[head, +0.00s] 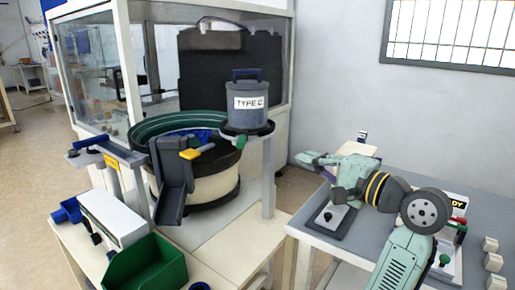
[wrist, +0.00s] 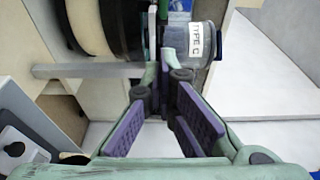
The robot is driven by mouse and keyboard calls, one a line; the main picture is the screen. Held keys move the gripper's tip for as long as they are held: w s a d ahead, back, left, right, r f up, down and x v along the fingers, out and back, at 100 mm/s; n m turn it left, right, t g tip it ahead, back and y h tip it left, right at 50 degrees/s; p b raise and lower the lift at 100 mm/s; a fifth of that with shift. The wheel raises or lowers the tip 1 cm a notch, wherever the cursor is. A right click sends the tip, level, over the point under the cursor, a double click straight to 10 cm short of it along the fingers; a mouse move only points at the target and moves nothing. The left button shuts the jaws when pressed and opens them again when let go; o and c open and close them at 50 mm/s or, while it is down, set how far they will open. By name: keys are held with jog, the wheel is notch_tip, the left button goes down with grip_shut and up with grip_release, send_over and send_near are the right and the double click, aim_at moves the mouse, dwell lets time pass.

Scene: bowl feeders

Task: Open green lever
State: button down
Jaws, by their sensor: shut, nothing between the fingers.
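A small green lever (head: 252,143) juts out under the grey TYPE C container (head: 248,108) beside the bowl feeder. My gripper (head: 308,157) is to the right of it in the head view, apart from it, above the edge of the grey table. In the wrist view my gripper (wrist: 158,72) points toward the feeder, its fingertips together and holding nothing. The TYPE C container (wrist: 185,42) lies just beyond the fingertips there.
The bowl feeder (head: 176,127) has a dark chute and a yellow-based lever (head: 190,153) at its front. A green bin (head: 145,265) stands at the front left. A grey table (head: 305,226) with control boxes is under my arm. A gap separates the two tables.

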jog(key=p, duration=0.2)
send_near(247, 139)
jog(key=w+d, duration=0.1)
jog(key=w, duration=0.1)
jog(key=shift+w+a+p, duration=0.2)
jog(key=shift+a+p, duration=0.05)
jog(key=shift+a, duration=0.75)
jog(key=shift+w+a+p, duration=0.2)
jog(key=shift+a+p, duration=0.05)
jog(key=shift+a, duration=0.8)
jog(key=shift+a, duration=0.1)
